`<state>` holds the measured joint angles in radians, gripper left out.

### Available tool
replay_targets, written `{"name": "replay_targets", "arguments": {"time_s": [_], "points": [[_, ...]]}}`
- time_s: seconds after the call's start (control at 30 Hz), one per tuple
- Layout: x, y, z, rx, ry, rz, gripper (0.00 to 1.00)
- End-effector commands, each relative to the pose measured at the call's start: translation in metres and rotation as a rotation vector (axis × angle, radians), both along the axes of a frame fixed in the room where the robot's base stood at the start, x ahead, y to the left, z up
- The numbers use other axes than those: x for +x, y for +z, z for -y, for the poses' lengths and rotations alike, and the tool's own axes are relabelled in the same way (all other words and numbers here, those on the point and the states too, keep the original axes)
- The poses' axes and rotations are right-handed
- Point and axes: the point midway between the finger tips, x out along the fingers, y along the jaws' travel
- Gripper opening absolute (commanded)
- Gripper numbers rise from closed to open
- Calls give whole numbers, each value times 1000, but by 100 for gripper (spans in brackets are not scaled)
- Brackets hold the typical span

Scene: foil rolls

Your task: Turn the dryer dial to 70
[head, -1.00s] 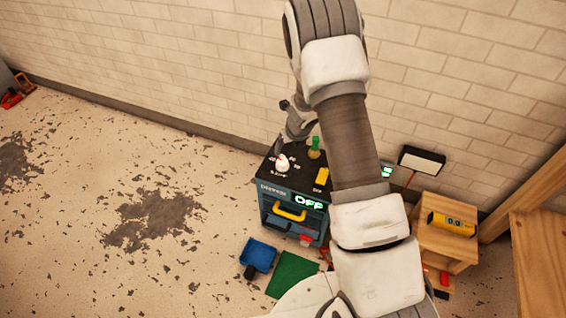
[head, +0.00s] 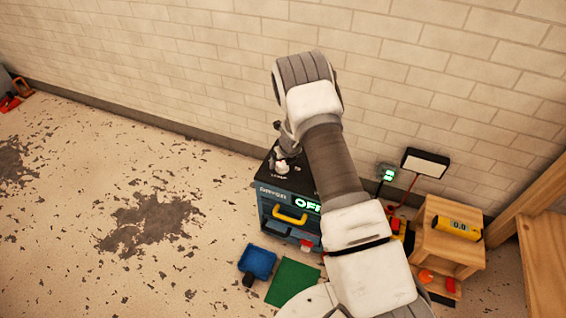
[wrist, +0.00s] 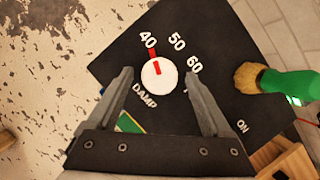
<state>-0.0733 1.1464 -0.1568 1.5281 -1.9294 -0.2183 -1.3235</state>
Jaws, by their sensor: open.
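The dryer (head: 278,201) is a blue box with a dark top, a yellow handle and a lit display reading OFF, partly covered by my arm. Its white round dial (wrist: 159,74) has a red pointer line directed up the wrist view, close to a red mark beside 40. The labels 50, 60, DAMP and ON also show; I cannot make out a 70. My gripper (wrist: 160,72) is open, with one finger on each side of the dial in the wrist view and gaps between. In the head view the dial (head: 281,169) is just below my gripper; contact cannot be told.
A green-handled brush (wrist: 285,83) lies right of the dial on the dryer top. A blue tray (head: 257,262) and green mat (head: 293,283) are on the floor in front. A wooden stand (head: 446,247) is at right, and a brick wall behind.

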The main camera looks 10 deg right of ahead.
Motion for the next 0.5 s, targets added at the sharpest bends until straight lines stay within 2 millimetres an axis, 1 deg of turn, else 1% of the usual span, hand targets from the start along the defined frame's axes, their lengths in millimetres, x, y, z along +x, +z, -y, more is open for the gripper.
{"name": "replay_targets", "arguments": {"time_s": [0.07,0.2,0.47,0.5], "points": [[0,0,0,0,0,0,82],[0,0,0,0,0,0,57],[0,0,0,0,0,0,10],[0,0,0,0,0,0,3]]}}
